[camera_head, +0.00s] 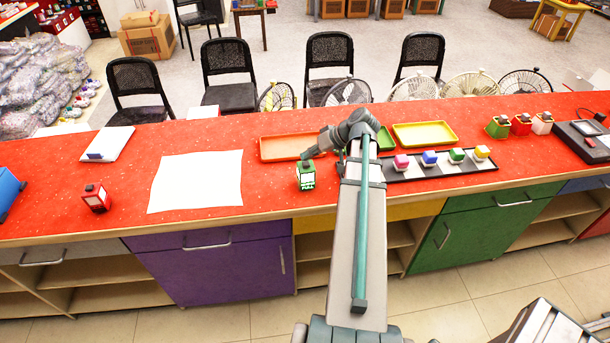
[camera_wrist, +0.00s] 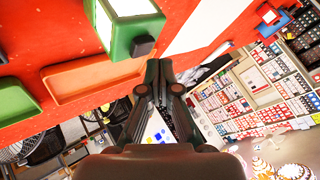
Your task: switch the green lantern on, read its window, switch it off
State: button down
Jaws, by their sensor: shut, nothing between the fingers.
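The green lantern (camera_head: 306,177) stands upright on the red counter, right of the white sheet. It has a green frame, a pale window facing the head camera and a dark knob on top. In the wrist view the lantern (camera_wrist: 124,30) is close, with a white panel and the dark knob (camera_wrist: 143,46) near my fingers. My gripper (camera_head: 307,155) is shut and empty, its tips close to the lantern's top; touching or apart I cannot tell. The wrist view also shows my gripper (camera_wrist: 160,68). No mark on the window can be read.
A white sheet (camera_head: 197,181) lies left of the lantern, with a red lantern (camera_head: 97,198) beyond it. An orange tray (camera_head: 287,147) is behind. To the right are a yellow tray (camera_head: 425,134), a board (camera_head: 431,171) with several coloured blocks, and another green lantern (camera_head: 497,127).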

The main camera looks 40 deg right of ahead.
aim_at(308, 164)
jog(key=shift+r+p, duration=1.65)
jog(key=shift+r, duration=1.35)
